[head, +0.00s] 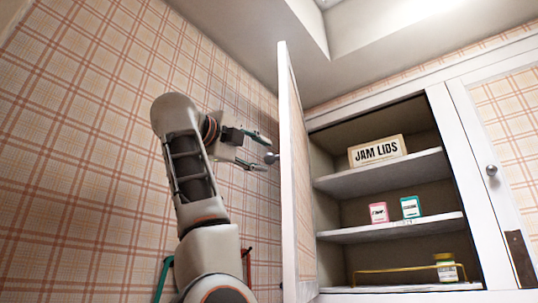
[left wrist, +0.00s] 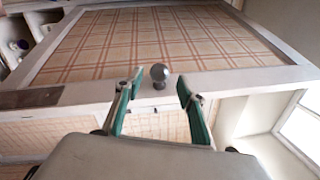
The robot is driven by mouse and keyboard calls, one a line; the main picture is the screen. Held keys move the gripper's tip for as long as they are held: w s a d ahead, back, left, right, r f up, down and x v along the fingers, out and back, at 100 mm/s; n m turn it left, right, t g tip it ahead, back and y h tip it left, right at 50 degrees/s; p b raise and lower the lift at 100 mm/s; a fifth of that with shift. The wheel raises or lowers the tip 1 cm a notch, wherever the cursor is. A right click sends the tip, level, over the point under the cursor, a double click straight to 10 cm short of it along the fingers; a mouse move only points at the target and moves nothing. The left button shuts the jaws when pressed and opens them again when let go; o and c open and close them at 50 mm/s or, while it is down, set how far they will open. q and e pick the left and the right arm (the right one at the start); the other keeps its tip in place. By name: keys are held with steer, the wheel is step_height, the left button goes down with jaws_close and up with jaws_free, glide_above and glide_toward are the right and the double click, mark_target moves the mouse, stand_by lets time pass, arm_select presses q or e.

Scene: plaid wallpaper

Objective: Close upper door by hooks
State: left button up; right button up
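The upper cabinet door (head: 289,175) stands open in the head view, seen nearly edge-on, with a white frame and a plaid panel. Its round metal knob (head: 271,158) sticks out on the left side. My left gripper (head: 262,152) is open beside the knob, its fingers pointing at it. In the left wrist view the door's plaid panel (left wrist: 165,40) fills the upper part. The knob (left wrist: 160,73) shows between and just beyond the two green-padded fingers (left wrist: 157,92), apart from both. My right gripper is in neither view.
The open cabinet has shelves (head: 385,174) with a "JAM LIDS" sign (head: 377,150), a pink box (head: 378,212), a teal box (head: 411,207) and a jar (head: 446,267). A closed door with a knob (head: 491,170) is at right. Plaid wall (head: 80,150) lies behind my left arm.

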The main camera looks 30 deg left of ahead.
mark_target(267, 157)
arm_select(q)
steer(key=w+p, duration=0.1)
steer(key=w, duration=0.3)
steer(key=shift+w+r, duration=0.1)
steer(key=shift+r, duration=0.1)
steer(key=shift+c, duration=0.7)
jaws_close()
steer(key=shift+w, duration=0.1)
steer(key=shift+d+f, duration=0.1)
steer(key=shift+d, duration=0.1)
